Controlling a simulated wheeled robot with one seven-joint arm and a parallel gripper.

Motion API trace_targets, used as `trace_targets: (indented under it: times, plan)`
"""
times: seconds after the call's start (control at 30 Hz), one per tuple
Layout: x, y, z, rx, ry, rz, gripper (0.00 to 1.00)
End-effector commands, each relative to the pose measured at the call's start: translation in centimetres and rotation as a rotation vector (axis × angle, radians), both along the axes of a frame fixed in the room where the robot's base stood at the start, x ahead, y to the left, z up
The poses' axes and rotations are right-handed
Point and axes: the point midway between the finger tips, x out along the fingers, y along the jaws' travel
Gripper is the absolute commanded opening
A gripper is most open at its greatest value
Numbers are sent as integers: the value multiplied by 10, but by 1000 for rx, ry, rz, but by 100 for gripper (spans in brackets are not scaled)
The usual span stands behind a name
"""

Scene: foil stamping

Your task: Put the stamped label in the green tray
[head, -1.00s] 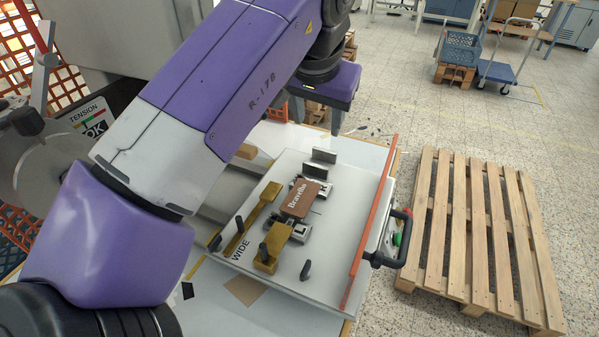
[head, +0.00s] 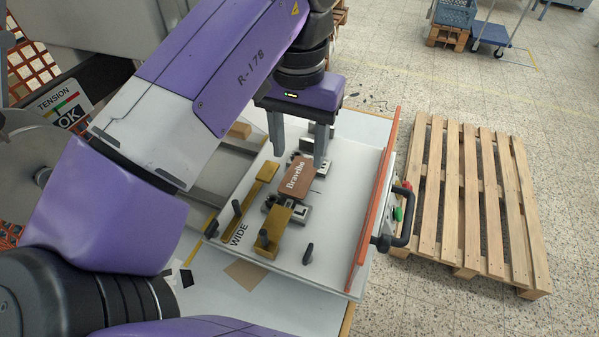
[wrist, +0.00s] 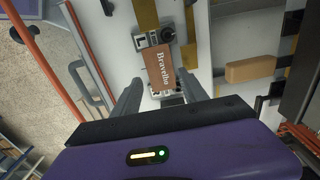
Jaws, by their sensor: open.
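The stamped label (head: 297,178) is a brown piece with "Bravelho" in pale letters. It lies on the small metal fixture (head: 299,213) on the white machine bed (head: 340,205). In the wrist view the label (wrist: 160,70) lies ahead of my gripper, between the lines of its fingers. My gripper (head: 300,150) is open, with its two grey fingers pointing down at the label's far end. In the wrist view the fingers of my gripper (wrist: 163,93) stand on either side of the label, apart from it. I cannot make out a green tray in these frames.
Brass blocks (head: 273,228) and black knobs (head: 307,254) stand up from the bed near the label. An orange-red rail (head: 375,200) and a black handle (head: 396,232) line the bed's right side. A wooden pallet (head: 470,200) lies on the floor to the right.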

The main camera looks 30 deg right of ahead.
Motion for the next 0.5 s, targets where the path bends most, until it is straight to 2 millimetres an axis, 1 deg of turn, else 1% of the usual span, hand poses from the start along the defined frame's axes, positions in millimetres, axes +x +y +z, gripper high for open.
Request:
trace_targets:
  times: [0.2,0.3,0.5]
  plan:
    - [-2,1,-31,0,1,2,51]
    - [-1,1,-41,0,0,2,51]
    - [-1,1,-46,0,-1,1,51]
